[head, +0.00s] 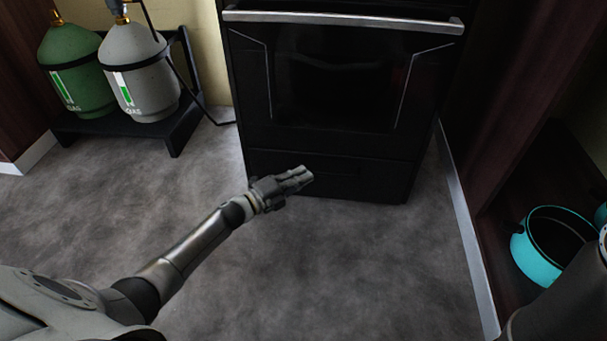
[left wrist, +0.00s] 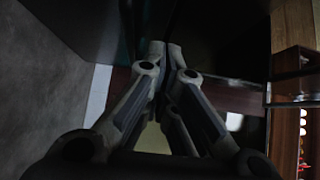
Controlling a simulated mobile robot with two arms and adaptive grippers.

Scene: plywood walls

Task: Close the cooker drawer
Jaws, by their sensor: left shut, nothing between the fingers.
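The black cooker (head: 340,80) stands against the back wall in the head view. Its drawer (head: 350,175) is the low black panel under the oven door, and its front looks about flush with the cooker's front. My left gripper (head: 308,176) is shut and empty, in front of the left part of the drawer. I cannot tell whether its tips touch the drawer. In the left wrist view the fingers of my left gripper (left wrist: 172,48) are together, with dark surfaces beyond them. My right gripper is not in view.
A green gas bottle (head: 75,70) and a grey gas bottle (head: 140,70) stand on a black stand (head: 178,135) at the left. A turquoise pot (head: 535,262) is in a dark cabinet at the right. The grey floor in front of the cooker is clear.

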